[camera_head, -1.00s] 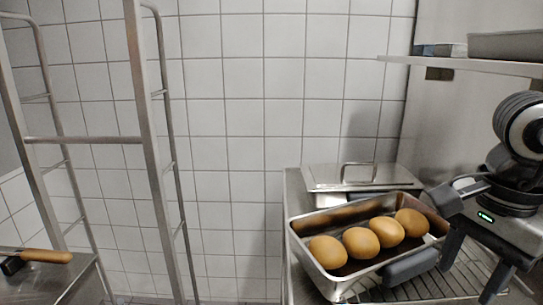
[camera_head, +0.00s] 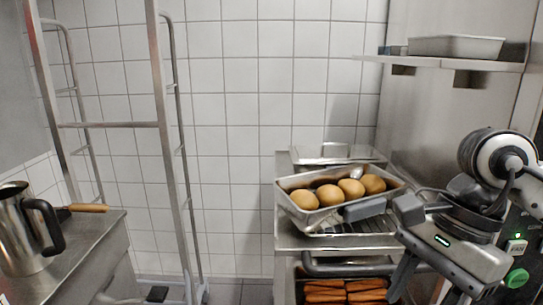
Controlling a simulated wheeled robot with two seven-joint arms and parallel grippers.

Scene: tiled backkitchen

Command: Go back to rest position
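My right gripper (camera_head: 427,284) is at the lower right, with its two dark fingers pointing down and apart. Nothing shows between them. Its lit body is right of a metal tray (camera_head: 290,187) holding several brown, egg-shaped items (camera_head: 327,195). The tray sits tilted on a wire rack on a steel counter, with a grey handle-like block (camera_head: 365,208) on its front. My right gripper looks apart from the tray. My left gripper is not in view.
A metal rack frame (camera_head: 160,125) stands at left. A steel jug (camera_head: 22,235) and a wooden-handled tool (camera_head: 87,208) are on the left counter (camera_head: 90,250). Orange-brown items (camera_head: 325,291) lie below the tray. A shelf (camera_head: 440,63) holds a pan (camera_head: 455,47).

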